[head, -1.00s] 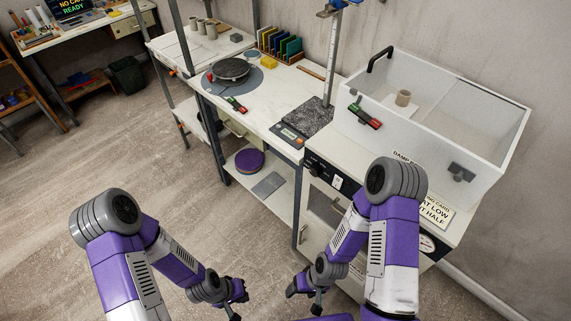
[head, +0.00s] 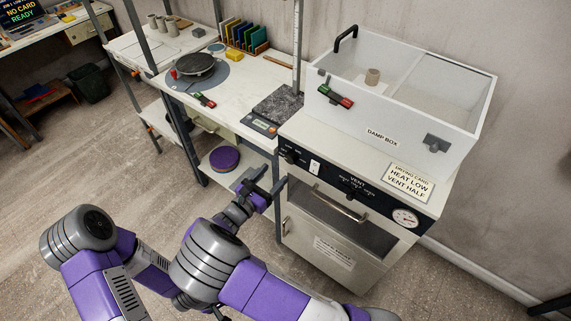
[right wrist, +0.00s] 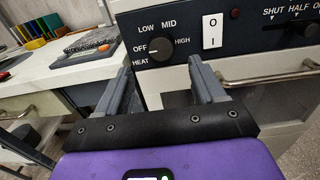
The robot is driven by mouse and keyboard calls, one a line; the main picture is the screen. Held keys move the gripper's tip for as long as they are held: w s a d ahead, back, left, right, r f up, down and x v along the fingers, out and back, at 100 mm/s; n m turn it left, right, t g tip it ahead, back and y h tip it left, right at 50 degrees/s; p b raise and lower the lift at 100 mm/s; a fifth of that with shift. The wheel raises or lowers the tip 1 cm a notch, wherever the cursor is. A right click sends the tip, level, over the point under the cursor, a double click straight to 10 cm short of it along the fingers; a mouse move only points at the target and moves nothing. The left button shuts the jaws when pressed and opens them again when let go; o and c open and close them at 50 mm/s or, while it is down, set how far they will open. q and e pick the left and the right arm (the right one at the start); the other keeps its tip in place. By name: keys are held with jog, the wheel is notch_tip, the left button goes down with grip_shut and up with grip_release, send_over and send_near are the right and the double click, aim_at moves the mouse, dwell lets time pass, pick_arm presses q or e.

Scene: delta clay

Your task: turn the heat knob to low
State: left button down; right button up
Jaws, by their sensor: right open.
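The heat knob (right wrist: 160,48) is a round black knob on the kiln's dark panel in the right wrist view. OFF, LOW, MID and HIGH are printed around it, and its white mark points left towards OFF. It shows small in the head view (head: 290,157). My right gripper (head: 268,182) is open and empty in front of the panel. In the right wrist view its two fingers (right wrist: 163,82) stand apart, below and either side of the knob, not touching it. My left gripper is mostly hidden behind my right arm at the bottom of the head view.
A white rocker switch (right wrist: 212,32) sits just right of the knob. The vent control (right wrist: 304,30) is further right, above the door handle (head: 340,203). A drying card (head: 408,183) reads HEAT LOW, VENT HALF. The damp box (head: 385,133) stands on top.

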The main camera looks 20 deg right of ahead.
aim_at(289, 160)
jog(key=b+x, duration=0.1)
jog(key=x, duration=0.6)
jog(key=shift+d+f, duration=0.1)
jog(key=shift+c, duration=0.3)
jog(key=c, duration=1)
